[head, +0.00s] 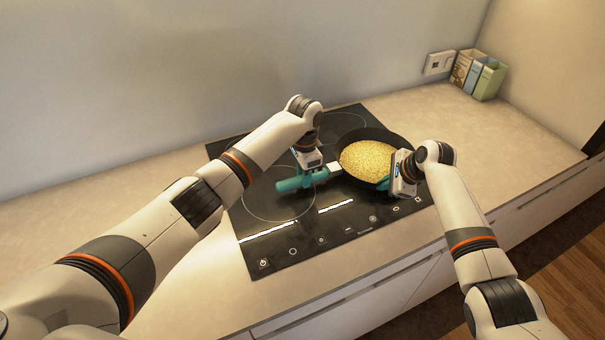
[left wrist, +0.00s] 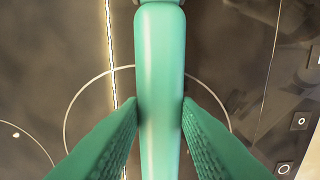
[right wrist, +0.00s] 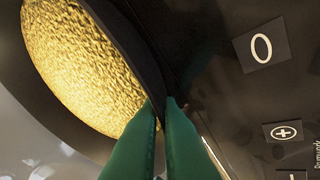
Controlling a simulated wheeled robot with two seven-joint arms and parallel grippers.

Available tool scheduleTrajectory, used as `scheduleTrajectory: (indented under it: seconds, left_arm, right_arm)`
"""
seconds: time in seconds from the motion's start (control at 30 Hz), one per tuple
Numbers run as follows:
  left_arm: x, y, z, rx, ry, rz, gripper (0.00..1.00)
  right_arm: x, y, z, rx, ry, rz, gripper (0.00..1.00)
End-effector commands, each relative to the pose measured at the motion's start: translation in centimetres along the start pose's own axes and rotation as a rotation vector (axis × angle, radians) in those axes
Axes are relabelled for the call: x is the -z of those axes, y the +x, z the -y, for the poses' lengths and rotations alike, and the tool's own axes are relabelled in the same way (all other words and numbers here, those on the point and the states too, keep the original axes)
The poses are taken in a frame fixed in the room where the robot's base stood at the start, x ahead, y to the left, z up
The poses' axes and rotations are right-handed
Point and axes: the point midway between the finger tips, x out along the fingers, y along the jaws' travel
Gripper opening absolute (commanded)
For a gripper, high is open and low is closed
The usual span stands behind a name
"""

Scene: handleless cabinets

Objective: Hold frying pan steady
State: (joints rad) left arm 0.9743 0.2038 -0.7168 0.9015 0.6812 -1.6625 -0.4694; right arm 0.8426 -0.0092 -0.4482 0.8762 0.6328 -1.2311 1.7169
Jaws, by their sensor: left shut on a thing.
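The black frying pan (head: 402,142) sits on the right part of the cooktop, filled with a yellow grainy food (head: 366,160). Its teal handle (left wrist: 160,50) points left in the head view. My left gripper (left wrist: 160,105) is shut on the handle, one finger on each side. In the head view the left gripper (head: 307,177) hides part of the handle. My right gripper (right wrist: 160,101) is at the pan's rim, with its fingers close together and the rim's edge between the tips. It also shows at the pan's right side in the head view (head: 384,183).
The black glass cooktop (head: 265,225) has ring marks and touch controls along its front. Books (head: 480,76) and a wall socket (head: 439,62) are at the back right. The light counter is clear right of the cooktop; drawers lie below its front edge.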

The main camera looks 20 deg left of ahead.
Motion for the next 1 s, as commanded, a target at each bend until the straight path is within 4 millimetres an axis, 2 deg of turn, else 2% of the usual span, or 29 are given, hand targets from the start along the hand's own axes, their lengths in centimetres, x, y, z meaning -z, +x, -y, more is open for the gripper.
scheduleTrajectory:
  seconds: [0.07, 0.1, 0.23, 0.5, 0.63, 0.77, 1.0]
  left_arm:
    - [-0.2, -0.1, 0.1, 0.0, 0.002, 0.004, 0.03]
    - [-0.2, -0.1, 0.1, 0.0, 0.002, 0.004, 0.32]
    - [-0.1, -0.1, 0.1, 0.0, 0.002, 0.003, 0.53]
    - [0.0, 0.0, 0.0, 0.0, 0.001, 0.001, 0.54]
    - [-0.1, -0.8, 0.0, -0.001, 0.0, 0.003, 0.54]
    - [-0.1, -3.0, -0.1, -0.002, 0.001, 0.005, 0.54]
    - [-0.1, -8.2, -0.1, -0.003, 0.001, 0.006, 0.54]
  right_arm:
    - [0.1, 0.1, 0.1, 0.003, 0.001, -0.002, 0.0]
    - [0.1, 0.1, 0.1, 0.003, 0.001, -0.002, 0.0]
    - [0.1, 0.1, 0.1, 0.003, 0.001, -0.002, 0.0]
    - [0.1, 0.1, 0.2, 0.004, 0.002, -0.002, 0.0]
    - [0.1, 0.1, 0.2, 0.004, 0.002, -0.002, 0.0]
    - [0.1, 0.1, 0.2, 0.004, 0.002, -0.002, 0.0]
    - [0.1, 0.1, 0.2, 0.004, 0.002, -0.002, 0.0]
